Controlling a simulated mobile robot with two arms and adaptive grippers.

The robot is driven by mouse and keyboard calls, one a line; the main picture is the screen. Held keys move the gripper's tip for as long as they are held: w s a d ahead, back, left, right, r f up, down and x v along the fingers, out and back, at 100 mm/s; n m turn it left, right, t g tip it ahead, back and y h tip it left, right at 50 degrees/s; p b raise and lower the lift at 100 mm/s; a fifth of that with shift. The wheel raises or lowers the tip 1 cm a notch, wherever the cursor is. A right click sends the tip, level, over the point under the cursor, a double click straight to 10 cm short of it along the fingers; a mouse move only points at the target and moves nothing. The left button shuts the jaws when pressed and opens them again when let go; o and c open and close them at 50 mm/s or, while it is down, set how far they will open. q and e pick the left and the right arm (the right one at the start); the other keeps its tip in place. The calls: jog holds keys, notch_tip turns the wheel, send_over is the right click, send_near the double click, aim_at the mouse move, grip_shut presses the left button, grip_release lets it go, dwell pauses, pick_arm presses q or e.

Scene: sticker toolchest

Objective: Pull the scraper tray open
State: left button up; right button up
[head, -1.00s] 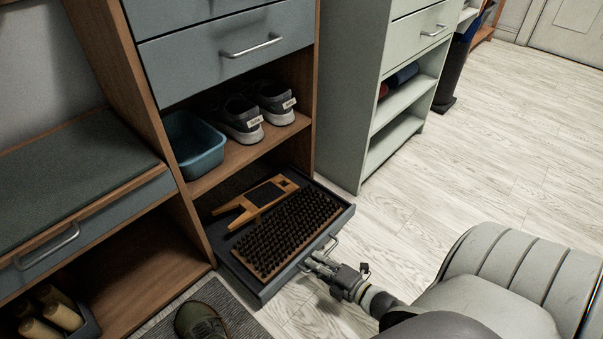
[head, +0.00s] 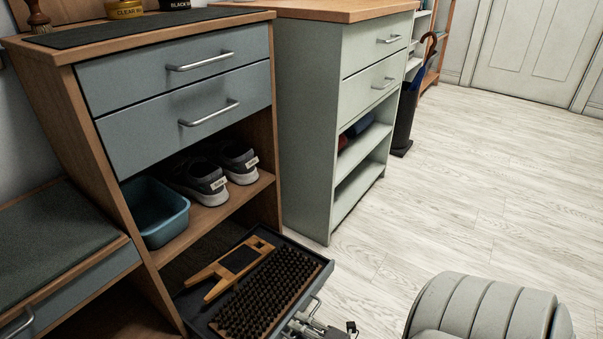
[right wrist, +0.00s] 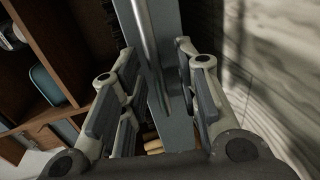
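The dark grey scraper tray (head: 318,273) is pulled out at the bottom of the wooden cabinet. It holds a bristle mat (head: 266,292) and a wooden piece with a forked end (head: 231,267). Its silver bar handle (head: 313,304) is on the front face. My right gripper (head: 307,325) is at the handle, low in the head view and partly cut off by the bottom edge. In the right wrist view, my right gripper (right wrist: 157,65) has its fingers spread, with the tray front (right wrist: 167,72) and a silver bar (right wrist: 143,30) in the gap. My left gripper is out of view.
The cabinet has two shut drawers (head: 185,110) above a shelf with sneakers (head: 216,176) and a blue bin (head: 154,211). A bench (head: 55,235) stands on the left. A pale green cabinet (head: 305,130) stands behind.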

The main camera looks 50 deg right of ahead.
jog(key=v, duration=1.2)
dwell(0.4)
